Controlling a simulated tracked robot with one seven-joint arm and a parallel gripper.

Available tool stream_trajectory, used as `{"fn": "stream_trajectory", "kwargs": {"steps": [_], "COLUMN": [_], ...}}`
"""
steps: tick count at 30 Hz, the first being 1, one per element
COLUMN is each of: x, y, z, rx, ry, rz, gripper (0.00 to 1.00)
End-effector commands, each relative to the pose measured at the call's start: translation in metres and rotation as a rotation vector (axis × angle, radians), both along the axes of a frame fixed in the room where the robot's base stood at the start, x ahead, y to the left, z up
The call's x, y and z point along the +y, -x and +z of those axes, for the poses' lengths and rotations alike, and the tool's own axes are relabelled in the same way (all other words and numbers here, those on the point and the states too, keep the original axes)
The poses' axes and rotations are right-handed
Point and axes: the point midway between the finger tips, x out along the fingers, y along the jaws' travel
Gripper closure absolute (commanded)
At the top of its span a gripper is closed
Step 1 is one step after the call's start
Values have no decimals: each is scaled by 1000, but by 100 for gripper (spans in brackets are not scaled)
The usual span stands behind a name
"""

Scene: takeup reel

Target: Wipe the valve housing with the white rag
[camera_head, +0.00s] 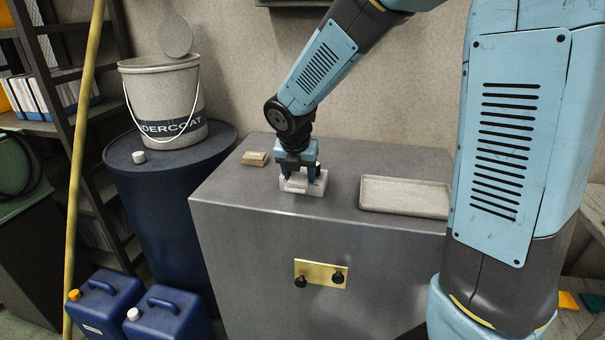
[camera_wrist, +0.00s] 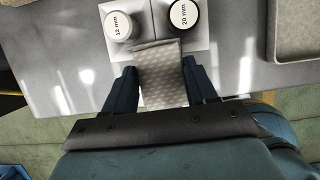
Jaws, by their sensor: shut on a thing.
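My gripper (camera_head: 298,174) is pointed down over the top of a grey metal cabinet (camera_head: 260,235), near its back middle. In the wrist view its two dark fingers (camera_wrist: 157,76) are closed on a pale grey-white rag (camera_wrist: 163,88) with a fine dotted pattern. The rag hangs between the fingers, its far end at a white block (camera_wrist: 157,20). The block also shows under the fingers in the head view (camera_head: 316,186). Its round caps read "12 mm" (camera_wrist: 117,26) and "20 mm" (camera_wrist: 183,17). I cannot tell which piece is the valve housing, or whether the rag touches the block.
A shallow grey tray (camera_head: 405,210) lies to the right on the cabinet top. A small tan block (camera_head: 255,158) lies to the left. A brass plate (camera_head: 328,265) with two black knobs is on the cabinet front. A blue drum (camera_head: 160,200) bearing a paint bucket (camera_head: 160,85) stands left.

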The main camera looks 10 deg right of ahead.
Motion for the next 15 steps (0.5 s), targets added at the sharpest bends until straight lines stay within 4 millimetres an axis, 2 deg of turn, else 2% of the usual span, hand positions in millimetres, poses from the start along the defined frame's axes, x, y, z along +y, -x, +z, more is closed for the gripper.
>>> {"fn": "stream_trajectory", "kwargs": {"steps": [15], "x": [21], "y": [-7], "z": [-2], "rx": [3], "ry": [0], "rz": [4], "gripper": [72]}}
